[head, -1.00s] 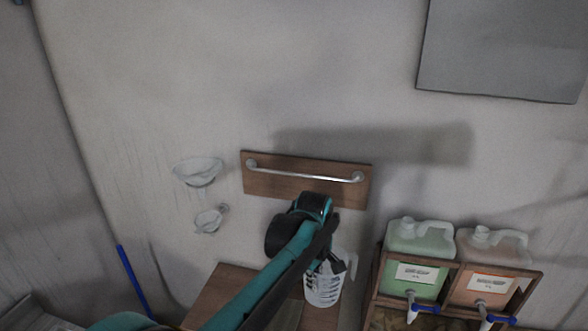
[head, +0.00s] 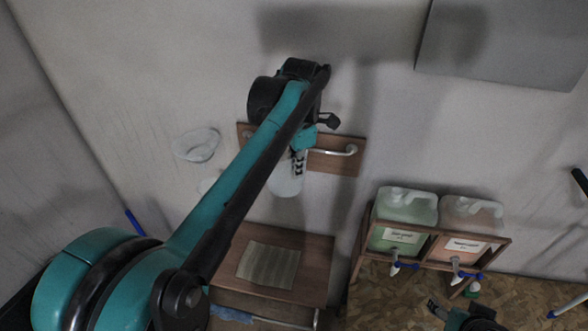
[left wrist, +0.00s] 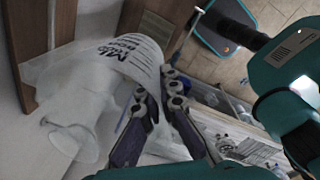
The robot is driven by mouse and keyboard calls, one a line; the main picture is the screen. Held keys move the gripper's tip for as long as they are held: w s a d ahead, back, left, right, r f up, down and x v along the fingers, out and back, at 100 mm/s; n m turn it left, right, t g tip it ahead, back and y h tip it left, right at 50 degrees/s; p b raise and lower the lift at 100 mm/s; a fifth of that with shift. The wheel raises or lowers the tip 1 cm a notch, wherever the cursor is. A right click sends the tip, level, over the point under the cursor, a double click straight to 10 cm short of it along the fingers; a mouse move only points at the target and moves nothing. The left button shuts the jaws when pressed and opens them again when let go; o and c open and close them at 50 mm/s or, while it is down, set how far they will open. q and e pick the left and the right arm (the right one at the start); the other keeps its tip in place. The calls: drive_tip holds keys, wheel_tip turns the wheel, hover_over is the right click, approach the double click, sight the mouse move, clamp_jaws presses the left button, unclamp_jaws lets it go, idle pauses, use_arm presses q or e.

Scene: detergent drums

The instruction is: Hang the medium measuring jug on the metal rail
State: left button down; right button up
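The measuring jug is pale and translucent with dark markings; in the head view it (head: 287,183) hangs in the air just below the rail board, partly hidden by my arm. In the left wrist view the jug (left wrist: 140,52) shows large printed letters and lies against my fingers. My left gripper (left wrist: 168,92) is closed on it, though the exact grip point is unclear. The metal rail (head: 342,152) on its wooden board is partly hidden behind my left arm; I cannot tell whether the jug touches it. My right gripper (head: 460,314) is at the bottom, away from the jug.
A funnel (head: 198,144) hangs on the wall left of the rail. Below is a wooden shelf (head: 312,280) with a ribbed mat (head: 268,265). At right stand a green drum (head: 406,208) and a pinkish drum (head: 472,214) in a wooden rack.

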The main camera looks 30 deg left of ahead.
use_arm(q)
drive_tip(key=shift+w+a+p, duration=0.1)
drive_tip(key=shift+w+a, duration=0.25)
drive_tip(key=shift+w, duration=0.95)
drive_tip(key=shift+w+a+p, duration=0.15)
drive_tip(key=shift+w+a, duration=0.2)
drive_tip(key=shift+w, duration=0.95)
drive_tip(key=shift+w+a+p, duration=0.1)
drive_tip(key=shift+w+a, duration=0.25)
drive_tip(key=shift+w, duration=0.95)
wheel_tip(320, 180, down, 11)
drive_tip(key=b, duration=0.7)
drive_tip(key=shift+w+r, duration=0.15)
drive_tip(key=shift+r, duration=0.05)
drive_tip(key=c, duration=1.6)
unclamp_jaws()
drive_tip(key=shift+c, duration=0.2)
